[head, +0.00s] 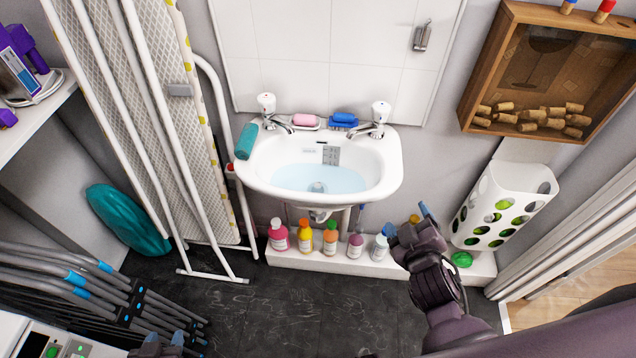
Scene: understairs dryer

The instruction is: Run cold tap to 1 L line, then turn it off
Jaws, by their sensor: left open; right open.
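The white basin (386,178) is on the back wall and holds pale blue water (318,180). A small grey marked panel (331,155) is on its back inner wall, partly above the water. The left tap (267,106) and right tap (380,113) have white handles and chrome spouts. I cannot tell clearly from their markings which is cold. No stream shows clearly under either spout. My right gripper (408,222) is open and empty, in front of and right of the basin. My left gripper (164,341) is open at the bottom edge, far from the taps.
A pink soap (304,119), a blue brush (344,119) and a teal cloth (246,141) sit on the basin rim. Several bottles (330,240) stand on a ledge below. An ironing board (150,100) leans at left; a bag holder (505,205) hangs at right.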

